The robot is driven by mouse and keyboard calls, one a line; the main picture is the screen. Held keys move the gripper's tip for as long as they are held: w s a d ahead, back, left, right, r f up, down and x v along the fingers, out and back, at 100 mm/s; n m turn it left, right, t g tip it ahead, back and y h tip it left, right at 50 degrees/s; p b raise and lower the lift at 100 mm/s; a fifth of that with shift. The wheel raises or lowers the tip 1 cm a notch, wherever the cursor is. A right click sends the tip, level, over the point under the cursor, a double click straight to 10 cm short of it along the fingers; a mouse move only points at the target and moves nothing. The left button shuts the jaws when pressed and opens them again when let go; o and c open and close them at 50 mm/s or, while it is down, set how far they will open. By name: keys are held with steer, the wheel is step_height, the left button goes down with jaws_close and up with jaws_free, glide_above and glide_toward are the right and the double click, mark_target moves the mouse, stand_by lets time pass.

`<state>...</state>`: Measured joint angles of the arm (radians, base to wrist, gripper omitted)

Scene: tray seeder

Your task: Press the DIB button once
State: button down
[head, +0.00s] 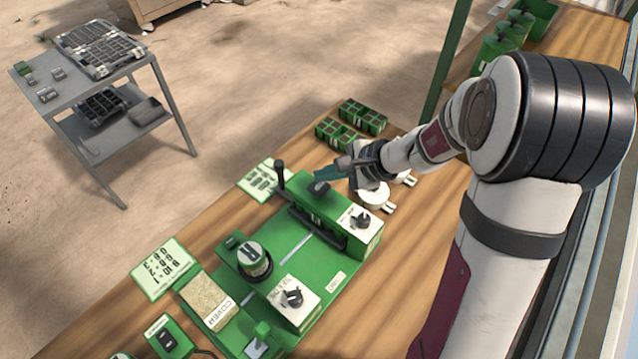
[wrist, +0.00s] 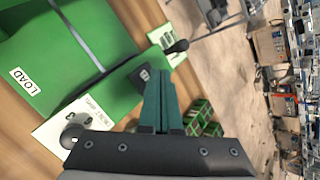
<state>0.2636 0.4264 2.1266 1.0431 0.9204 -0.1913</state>
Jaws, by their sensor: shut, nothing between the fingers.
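The likely DIB button is a small black block (head: 318,188) on top of the green bridge-shaped housing of the seeder (head: 330,208). In the wrist view the black button (wrist: 142,77) shows pale marking too small to read, just left of my fingertips. My gripper (head: 318,177) is shut and empty, its teal fingers together, reaching in from the right over the housing near the button. It also shows in the wrist view (wrist: 158,76). I cannot tell whether the fingertips touch the button or hover by it.
A black-knobbed lever (head: 280,166) stands at the housing's left end. A white dial plate with a black knob (head: 360,220) is at its right end. A LOAD label (wrist: 31,81) marks the green base.

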mark_target(323, 190)
steer(key=shift+r, duration=2.5)
steer(key=shift+s+a+r, duration=0.15)
steer(key=shift+s+a, duration=0.05)
steer(key=shift+s, duration=0.1)
steer(key=s+a+r+n+g+h, duration=0.1)
steer(key=s+a+r+n, duration=0.1)
steer(key=s, duration=0.3)
steer(key=s+a+r+n+g, duration=0.1)
steer(key=s+n+g, duration=0.15)
steer(key=s, duration=0.35)
steer(key=s+d+n+g+h, duration=0.1)
steer(key=s+d+n+h, duration=0.1)
steer(key=s, duration=0.6)
steer(key=s+d+f+n+h, duration=0.1)
steer(key=s+d+n+h, duration=0.1)
steer(key=s, duration=0.6)
steer(key=shift+s+d+f+n+g+h, duration=0.2)
steer(key=shift+d+n+g+h, duration=0.25)
steer(key=shift+n, duration=0.3)
